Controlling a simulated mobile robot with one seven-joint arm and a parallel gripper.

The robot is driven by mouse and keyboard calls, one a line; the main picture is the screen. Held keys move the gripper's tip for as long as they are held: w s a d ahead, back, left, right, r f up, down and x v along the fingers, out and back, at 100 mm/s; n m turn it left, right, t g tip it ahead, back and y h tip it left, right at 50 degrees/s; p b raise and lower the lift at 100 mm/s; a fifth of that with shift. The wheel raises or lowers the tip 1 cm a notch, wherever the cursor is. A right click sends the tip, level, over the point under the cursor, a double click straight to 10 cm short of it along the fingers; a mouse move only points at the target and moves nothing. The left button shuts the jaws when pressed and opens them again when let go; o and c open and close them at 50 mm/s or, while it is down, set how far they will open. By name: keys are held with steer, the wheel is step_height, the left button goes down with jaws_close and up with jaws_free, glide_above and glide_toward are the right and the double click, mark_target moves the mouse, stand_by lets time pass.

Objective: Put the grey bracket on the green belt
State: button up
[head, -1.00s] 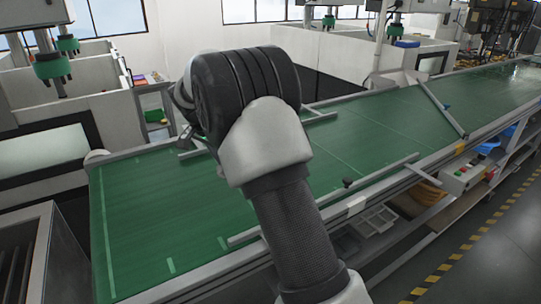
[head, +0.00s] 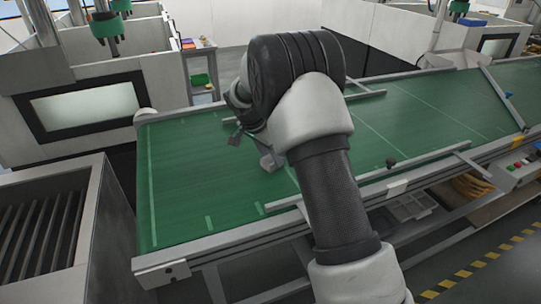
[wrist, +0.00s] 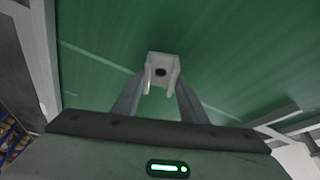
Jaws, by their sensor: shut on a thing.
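The grey bracket (wrist: 162,68), a small light piece with a dark round hole and two prongs, is between the fingertips of my gripper (wrist: 157,88) in the wrist view. My gripper is shut on it. Behind it lies the green belt (wrist: 100,65), which fills most of that view; I cannot tell how large the gap is, or whether they touch. In the head view the green belt (head: 185,185) runs from the lower left to the upper right. My arm reaches over its near-left part and hides most of my gripper there.
Metal rails edge the belt, and a diagonal bar (head: 495,95) crosses it at the right. A grey slatted bin (head: 45,240) stands at the left. White machine enclosures (head: 100,95) stand behind. The belt's left end is clear.

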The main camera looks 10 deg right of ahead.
steer(key=o, duration=1.1)
steer(key=shift+f, duration=0.1)
steer(key=v, duration=1.2)
steer(key=s+d+r+n+y, duration=0.1)
steer(key=s+d+r+n, duration=0.1)
steer(key=s+r, duration=0.6)
steer(key=s+n+t+y, duration=0.1)
steer(key=s+n, duration=0.2)
steer(key=s, duration=0.6)
steer(key=s+d+n+t, duration=0.1)
steer(key=s+n, duration=0.2)
steer(key=s, duration=0.6)
steer(key=s+d+r+n+t+y, duration=0.1)
steer(key=s+n, duration=0.2)
steer(key=s, duration=0.6)
steer(key=shift+s+d+y, duration=0.1)
steer(key=shift+y, duration=0.2)
